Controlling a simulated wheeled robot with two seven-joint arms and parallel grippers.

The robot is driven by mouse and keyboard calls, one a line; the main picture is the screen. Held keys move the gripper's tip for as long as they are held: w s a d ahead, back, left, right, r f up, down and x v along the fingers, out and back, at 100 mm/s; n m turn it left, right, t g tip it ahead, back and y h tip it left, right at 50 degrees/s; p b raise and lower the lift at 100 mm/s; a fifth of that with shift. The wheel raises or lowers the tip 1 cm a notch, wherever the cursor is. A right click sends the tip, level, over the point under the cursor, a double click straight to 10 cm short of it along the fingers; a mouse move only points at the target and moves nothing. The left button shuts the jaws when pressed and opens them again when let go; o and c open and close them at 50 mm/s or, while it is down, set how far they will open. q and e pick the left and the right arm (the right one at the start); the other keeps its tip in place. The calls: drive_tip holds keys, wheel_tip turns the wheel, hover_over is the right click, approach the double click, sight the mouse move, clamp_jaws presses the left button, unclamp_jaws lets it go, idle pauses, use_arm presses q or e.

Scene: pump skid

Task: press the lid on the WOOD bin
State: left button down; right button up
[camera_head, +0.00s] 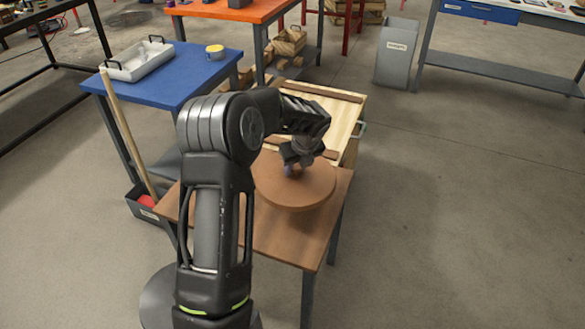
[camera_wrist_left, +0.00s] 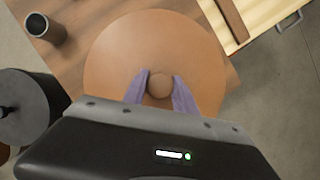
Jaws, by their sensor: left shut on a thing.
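A round brown disc (camera_head: 290,200) with a small knob looks like a lid and lies at table height on the brown wooden table. My left gripper (camera_head: 298,168) comes down over its middle. In the left wrist view the fingers (camera_wrist_left: 160,92) are shut on the round knob (camera_wrist_left: 159,86), one on each side, and the disc (camera_wrist_left: 115,50) spreads around them. Behind it, a pale wooden box (camera_head: 325,105) with brown battens on top and a metal handle at its right side may be the WOOD bin; I see no label on it. My right gripper is out of view.
A blue table (camera_head: 185,92) with a white tray (camera_head: 140,60) and a yellow-rimmed tin (camera_head: 215,52) stands at the left. A dark cup (camera_wrist_left: 45,28) is on the brown table (camera_head: 312,245). A grey labelled bin (camera_head: 397,55) stands behind; the floor at right is clear.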

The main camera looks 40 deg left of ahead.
use_arm(q)
drive_tip(key=shift+d, duration=0.1)
drive_tip(key=s+d+f+n+g+h+p, duration=0.1)
drive_tip(key=s+d+n+g, duration=0.1)
drive_tip(key=d+n, duration=0.5)
drive_tip(key=s+d+f+n+g+h+p, duration=0.1)
drive_tip(key=s+d+n+g+p, duration=0.1)
drive_tip(key=d+n, duration=0.6)
drive_tip(key=s+d+f+n+g+h+p, duration=0.1)
drive_tip(key=s+d+n+g+h+p, duration=0.1)
drive_tip(key=d+n, duration=0.6)
drive_tip(key=s+d, duration=0.1)
drive_tip(key=d, duration=0.3)
drive_tip(key=shift+s+d+f+g, duration=0.3)
drive_tip(key=shift+s+f, duration=0.05)
drive_tip(key=shift+f, duration=0.05)
